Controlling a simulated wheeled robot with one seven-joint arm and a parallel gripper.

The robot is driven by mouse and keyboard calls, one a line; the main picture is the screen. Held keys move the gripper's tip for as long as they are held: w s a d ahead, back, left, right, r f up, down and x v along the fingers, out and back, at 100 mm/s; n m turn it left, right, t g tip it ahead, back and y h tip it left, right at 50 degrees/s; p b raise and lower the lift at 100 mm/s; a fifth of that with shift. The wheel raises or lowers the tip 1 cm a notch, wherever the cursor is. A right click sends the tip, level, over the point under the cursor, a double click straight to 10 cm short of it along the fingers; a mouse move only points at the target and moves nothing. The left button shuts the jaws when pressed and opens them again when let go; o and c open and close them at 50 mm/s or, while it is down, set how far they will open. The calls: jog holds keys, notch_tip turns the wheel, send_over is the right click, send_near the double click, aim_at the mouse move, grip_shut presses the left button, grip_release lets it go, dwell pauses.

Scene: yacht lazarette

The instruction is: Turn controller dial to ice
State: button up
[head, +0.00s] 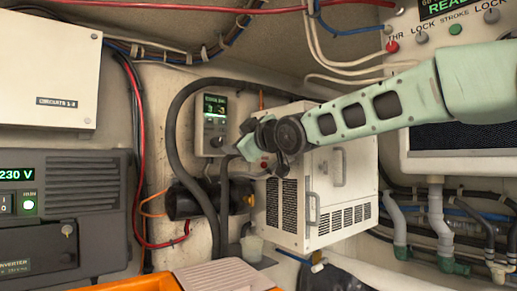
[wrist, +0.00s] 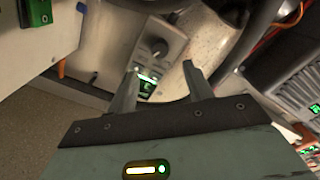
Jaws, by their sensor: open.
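The controller (head: 214,118) is a small grey box on the back wall, left of centre in the head view, with a lit green display at its top. In the wrist view the controller (wrist: 160,42) lies ahead, upside down, with its dark round dial (wrist: 158,48) beyond my fingertips and its display nearer me. My gripper (wrist: 160,68) is open and empty, its two fingers apart on either side of the display's line. They appear clear of the dial. The dial's setting and labels are too small to read. In the head view, my arm's end is right of the controller, its fingertips hard to make out.
A white vented cabinet (head: 325,190) with handles stands under my arm. A thick black hose (head: 178,115) arches left of the controller, and a black cylinder (head: 195,199) is below it. An inverter (head: 65,215) is at the left. An orange edge (head: 125,284) is in front.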

jog(key=v, duration=0.8)
jog(key=shift+s+p, duration=0.2)
jog(key=shift+p, duration=0.15)
jog(key=shift+d, duration=0.15)
